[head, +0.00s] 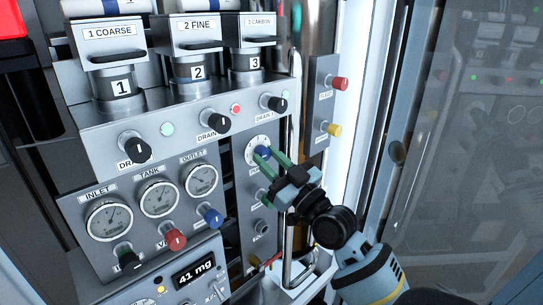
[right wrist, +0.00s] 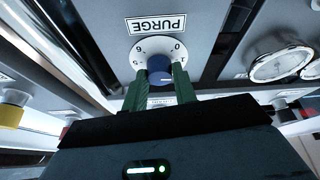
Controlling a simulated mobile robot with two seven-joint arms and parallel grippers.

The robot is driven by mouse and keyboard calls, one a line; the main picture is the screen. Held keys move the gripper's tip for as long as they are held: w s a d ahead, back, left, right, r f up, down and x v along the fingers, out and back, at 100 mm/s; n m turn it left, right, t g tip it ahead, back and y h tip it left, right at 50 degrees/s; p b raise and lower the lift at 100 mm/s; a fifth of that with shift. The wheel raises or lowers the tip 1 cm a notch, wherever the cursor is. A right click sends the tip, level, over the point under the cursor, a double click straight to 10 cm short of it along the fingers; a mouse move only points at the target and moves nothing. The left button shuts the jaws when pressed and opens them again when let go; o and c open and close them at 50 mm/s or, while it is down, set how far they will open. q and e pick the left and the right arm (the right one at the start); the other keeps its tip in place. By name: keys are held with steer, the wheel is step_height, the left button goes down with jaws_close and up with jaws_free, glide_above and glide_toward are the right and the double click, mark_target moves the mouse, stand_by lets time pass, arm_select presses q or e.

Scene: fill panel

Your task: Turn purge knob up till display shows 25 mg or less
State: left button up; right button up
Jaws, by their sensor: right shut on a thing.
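The purge knob (head: 264,153) is a small blue knob on a white dial on the grey panel. In the right wrist view, the knob (right wrist: 160,70) sits under the PURGE label (right wrist: 158,24), which appears upside down. My right gripper (head: 262,156) has its green fingers on both sides of the knob, shut on it; the fingers also show in the right wrist view (right wrist: 160,80). The display (head: 195,273) at the lower left reads 41 mg. My left gripper is not in view.
Three gauges (head: 160,199) marked INLET, TANK and OUTLET stand left of the knob. Black drain knobs (head: 217,123) are above. A vertical metal handle (head: 296,95) runs close to my right gripper. Red (head: 340,83) and yellow (head: 334,130) knobs sit at the right.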

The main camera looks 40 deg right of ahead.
steer(key=m+h+p, duration=0.1)
steer(key=m+p, duration=0.1)
steer(key=r+m+h+p, duration=0.1)
steer(key=m+p, duration=0.1)
steer(key=shift+a+m, duration=0.1)
steer(key=shift+m, duration=0.3)
steer(key=m+h+p, duration=0.2)
steer(key=m+p, duration=0.1)
steer(key=m, duration=0.1)
steer(key=shift+a+h, duration=0.1)
steer(key=shift+h, duration=0.2)
arm_select(q)
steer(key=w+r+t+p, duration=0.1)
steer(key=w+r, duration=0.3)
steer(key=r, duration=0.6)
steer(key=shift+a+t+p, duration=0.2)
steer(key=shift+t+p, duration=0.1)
steer(key=shift+p, duration=0.15)
arm_select(e)
steer(key=shift+f+m+g+h, duration=0.2)
steer(key=shift+m+h, duration=0.1)
steer(key=shift+m, duration=0.3)
steer(key=shift+f+m+g+h, duration=0.1)
steer(key=shift+m+g+h, duration=0.15)
steer(key=shift+m, duration=0.35)
steer(key=o, duration=1)
steer(key=shift+f, duration=0.1)
